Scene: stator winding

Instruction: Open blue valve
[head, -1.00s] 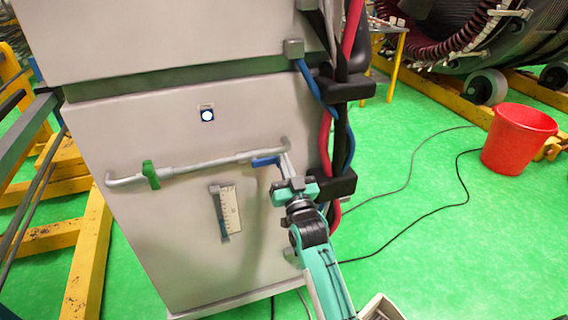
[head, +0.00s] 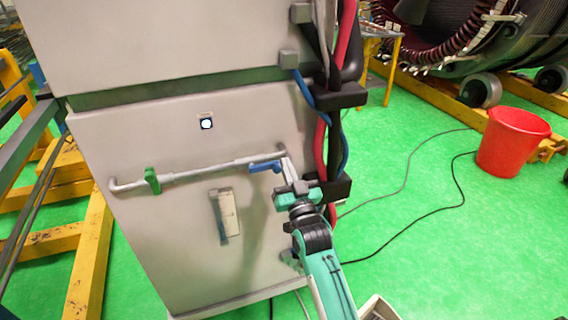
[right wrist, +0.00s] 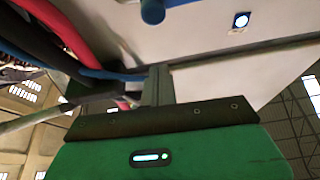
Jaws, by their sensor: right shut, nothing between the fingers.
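The blue valve (head: 265,166) is a short blue lever near the right end of a grey pipe (head: 205,171) on the front of a light cabinet. The lever lies roughly along the pipe. My right gripper (head: 287,159) is shut and empty, just right of the lever and close to the pipe's right end. I cannot tell whether it touches the lever. In the right wrist view the shut fingers (right wrist: 158,76) point toward the cabinet, and the blue lever (right wrist: 152,11) shows at the top edge, apart from the fingertips. My left gripper is out of view.
A green valve handle (head: 152,180) sits on the pipe's left part. Black, red and blue hoses (head: 336,150) run down the cabinet's right side, close to my right arm. A red bucket (head: 512,142) stands on the green floor at right.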

